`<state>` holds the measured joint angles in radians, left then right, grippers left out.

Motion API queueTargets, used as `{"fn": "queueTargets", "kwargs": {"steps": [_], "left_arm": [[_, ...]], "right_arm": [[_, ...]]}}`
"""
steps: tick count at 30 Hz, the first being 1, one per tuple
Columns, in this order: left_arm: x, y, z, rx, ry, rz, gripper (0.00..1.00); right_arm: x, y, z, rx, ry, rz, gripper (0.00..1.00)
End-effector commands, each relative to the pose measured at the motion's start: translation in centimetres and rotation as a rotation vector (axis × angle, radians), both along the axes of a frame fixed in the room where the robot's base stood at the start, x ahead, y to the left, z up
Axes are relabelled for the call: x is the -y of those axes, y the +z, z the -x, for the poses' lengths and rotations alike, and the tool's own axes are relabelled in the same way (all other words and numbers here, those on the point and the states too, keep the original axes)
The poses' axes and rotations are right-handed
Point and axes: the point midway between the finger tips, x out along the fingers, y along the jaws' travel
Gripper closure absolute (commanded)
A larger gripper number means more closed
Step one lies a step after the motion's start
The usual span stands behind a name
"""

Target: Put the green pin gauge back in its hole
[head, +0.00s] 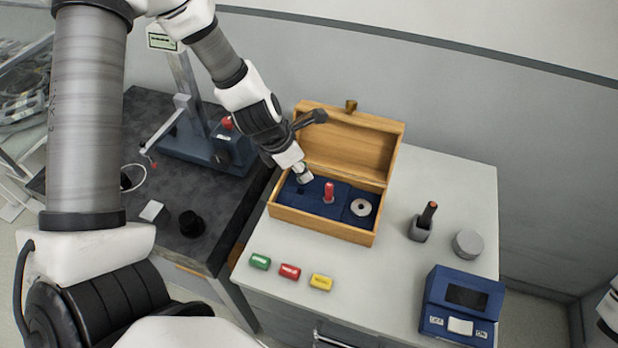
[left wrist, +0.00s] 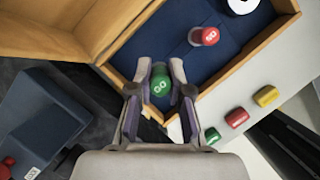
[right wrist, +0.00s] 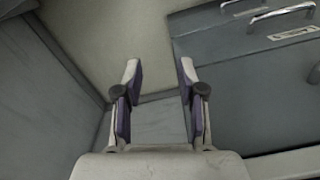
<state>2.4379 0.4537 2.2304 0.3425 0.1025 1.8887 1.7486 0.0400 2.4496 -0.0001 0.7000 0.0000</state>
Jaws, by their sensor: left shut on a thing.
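The green pin gauge (left wrist: 160,86) shows end-on between the fingers of my left gripper (left wrist: 160,72) in the left wrist view, its round top marked GO. My left gripper is shut on it, above the left end of the open wooden box (head: 321,226). In the head view my left gripper (head: 302,174) hides the green pin. A dark spot, perhaps its hole (head: 301,190), shows in the blue insert (head: 341,194) just below the fingertips. I cannot tell whether the pin's lower end is in the hole. My right gripper (right wrist: 158,95) is open and empty, away from the box.
A red pin (head: 328,191) stands upright in the insert, with a metal ring (head: 361,207) to its right. Green (head: 260,261), red (head: 290,271) and yellow (head: 321,282) blocks lie before the box. A blue device (head: 462,304) stands at right. The box's raised lid (head: 345,148) is behind.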

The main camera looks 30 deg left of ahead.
Motion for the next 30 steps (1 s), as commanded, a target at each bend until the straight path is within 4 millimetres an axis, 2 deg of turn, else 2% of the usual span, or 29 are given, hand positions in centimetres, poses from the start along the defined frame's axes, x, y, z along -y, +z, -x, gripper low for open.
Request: {"fn": "queueTargets", "kwargs": {"steps": [7,15,20,21,23,30], "left_arm": [[0.5,-4.4,0.6,0.001,0.006,0.001,1.0],[0.5,-4.0,0.7,0.001,0.009,0.001,1.0],[0.5,-4.6,0.7,0.0,0.01,0.001,1.0],[0.5,-4.5,0.7,0.0,0.01,0.001,0.78],[0.5,-4.4,0.7,0.0,0.01,0.001,0.57],[0.5,-4.4,0.7,0.001,0.009,0.001,0.57]], "right_arm": [[0.0,-4.9,0.0,0.0,0.0,0.0,0.6],[0.0,-4.6,0.0,0.002,0.0,0.0,0.6],[0.0,-5.2,0.0,0.001,0.0,0.0,0.6],[0.0,-5.2,0.0,0.001,0.0,0.0,0.6],[0.0,-5.0,0.0,0.001,0.0,0.0,0.6],[0.0,-5.0,0.0,0.001,0.0,0.0,0.6]]}}
